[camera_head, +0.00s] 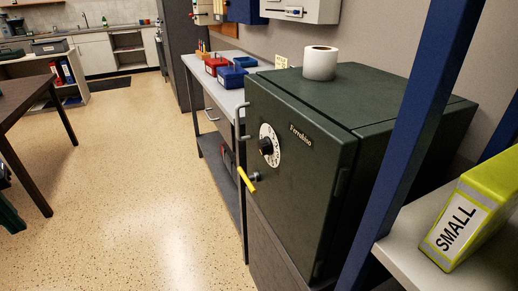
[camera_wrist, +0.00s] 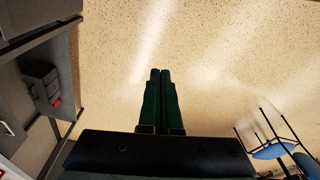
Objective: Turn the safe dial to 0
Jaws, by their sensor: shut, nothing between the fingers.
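The dark green safe (camera_head: 308,165) stands on a dark base at the middle right of the head view, its door shut. Its dial (camera_head: 269,146) has a white ring and a black knob on the door's upper left. The dial's numbers are too small to read. Below the dial is a lever with a yellow grip (camera_head: 246,180). In the wrist view, my gripper (camera_wrist: 160,73) points out over the speckled floor, its two dark green fingers together and empty. The safe and dial cannot be made out in the wrist view, and my gripper is clear of the dial.
A white paper roll (camera_head: 320,63) stands on the safe. A blue post (camera_head: 415,125) rises in front of its right side. A grey bench (camera_head: 206,70) with red and blue boxes adjoins it. The floor (camera_head: 145,150) before the safe is clear. A blue chair (camera_wrist: 272,151) is at right.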

